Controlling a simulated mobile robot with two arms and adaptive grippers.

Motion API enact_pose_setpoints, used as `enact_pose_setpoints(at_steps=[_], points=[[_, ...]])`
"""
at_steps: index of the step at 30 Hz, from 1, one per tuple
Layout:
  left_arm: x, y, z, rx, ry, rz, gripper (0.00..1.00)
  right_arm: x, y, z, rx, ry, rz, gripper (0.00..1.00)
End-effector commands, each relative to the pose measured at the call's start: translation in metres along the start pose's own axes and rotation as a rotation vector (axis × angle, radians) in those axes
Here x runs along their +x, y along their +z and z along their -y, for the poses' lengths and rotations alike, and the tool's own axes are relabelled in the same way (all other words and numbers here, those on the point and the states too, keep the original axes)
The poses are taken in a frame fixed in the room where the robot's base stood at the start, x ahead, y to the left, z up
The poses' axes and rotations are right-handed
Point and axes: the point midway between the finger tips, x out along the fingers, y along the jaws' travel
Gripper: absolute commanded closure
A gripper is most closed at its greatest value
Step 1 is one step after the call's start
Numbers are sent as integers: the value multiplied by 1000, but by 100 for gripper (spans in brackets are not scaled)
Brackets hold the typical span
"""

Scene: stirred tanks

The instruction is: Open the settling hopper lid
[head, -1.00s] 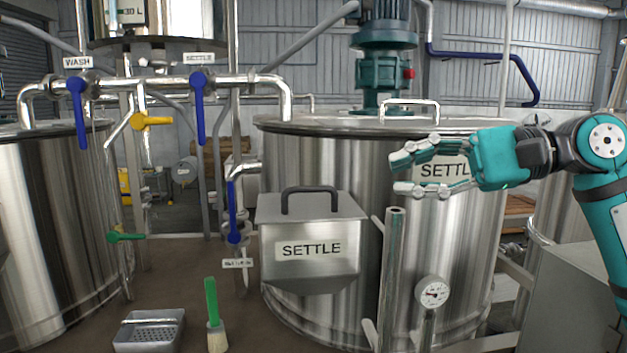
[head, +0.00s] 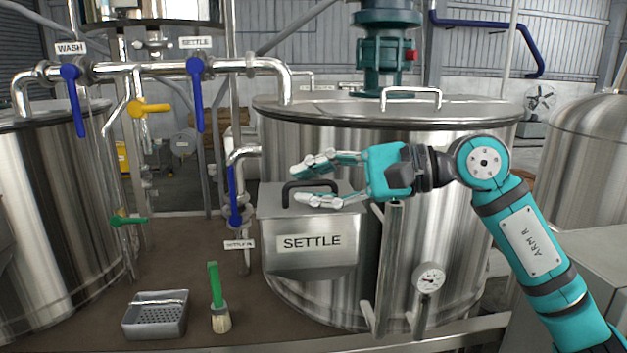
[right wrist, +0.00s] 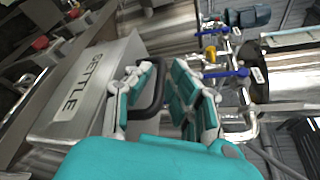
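The settling hopper (head: 310,258) is a grey metal box labelled SETTLE on the front of the big steel tank. Its flat lid (head: 345,205) looks shut, and a black bar handle (head: 290,190) stands on it. My right gripper (head: 302,184) is open at the handle, with its fingers pointing left. In the right wrist view the handle (right wrist: 155,92) shows between the spread fingers of the gripper (right wrist: 164,88). Whether a finger touches the handle cannot be told. My left gripper is not in view.
The settle tank (head: 440,200) stands behind the hopper. A pipe with blue valve levers (head: 197,95) runs at the left. A perforated metal tray (head: 155,316) and a green-handled brush (head: 216,295) are on the brown deck. A dial gauge (head: 429,279) is right of the hopper.

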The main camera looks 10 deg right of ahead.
Motion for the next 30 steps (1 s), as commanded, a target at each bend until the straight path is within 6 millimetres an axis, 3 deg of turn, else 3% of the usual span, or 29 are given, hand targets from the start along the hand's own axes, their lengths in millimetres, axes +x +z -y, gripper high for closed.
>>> enact_pose_setpoints(at_steps=[1, 6, 22, 30], points=[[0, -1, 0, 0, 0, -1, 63, 0, 0, 0, 0, 0, 0, 81], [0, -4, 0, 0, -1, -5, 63, 0, 0, 0, 0, 0, 0, 100], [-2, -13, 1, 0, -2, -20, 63, -1, 0, 2, 11, 6, -1, 100], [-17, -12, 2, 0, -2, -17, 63, -3, 4, 18, 115, 47, -2, 100]])
